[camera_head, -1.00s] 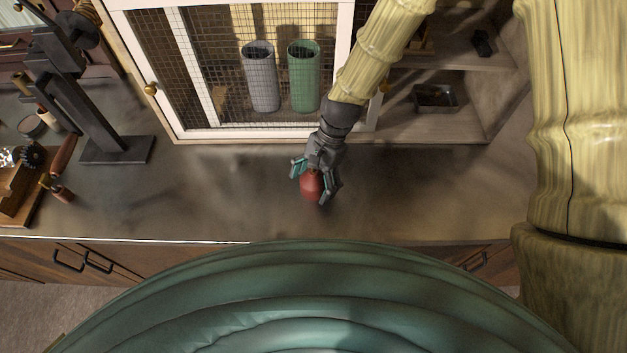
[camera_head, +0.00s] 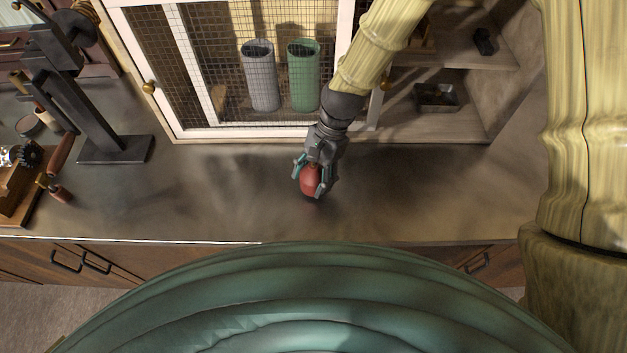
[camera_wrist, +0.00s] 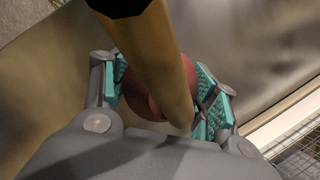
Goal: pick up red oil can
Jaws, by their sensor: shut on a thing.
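The red oil can (camera_head: 309,181) is between the fingers of my gripper (camera_head: 312,177), over the middle of the dark countertop. My gripper is shut on it. In the wrist view the teal finger pads of my gripper (camera_wrist: 165,95) press on both sides of the can's red body (camera_wrist: 187,72). A tan spout-like rod with a dark end (camera_wrist: 150,50) crosses in front of the body and hides much of it. I cannot tell for sure whether the can's base is off the countertop.
The countertop (camera_head: 220,200) is clear around the can. Behind stands a white-framed mesh cabinet (camera_head: 200,70) with a grey cylinder (camera_head: 261,80) and a green cylinder (camera_head: 303,80). Open shelves (camera_head: 455,110) are at the right. A dark metal stand (camera_head: 115,150) and tools are at the left.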

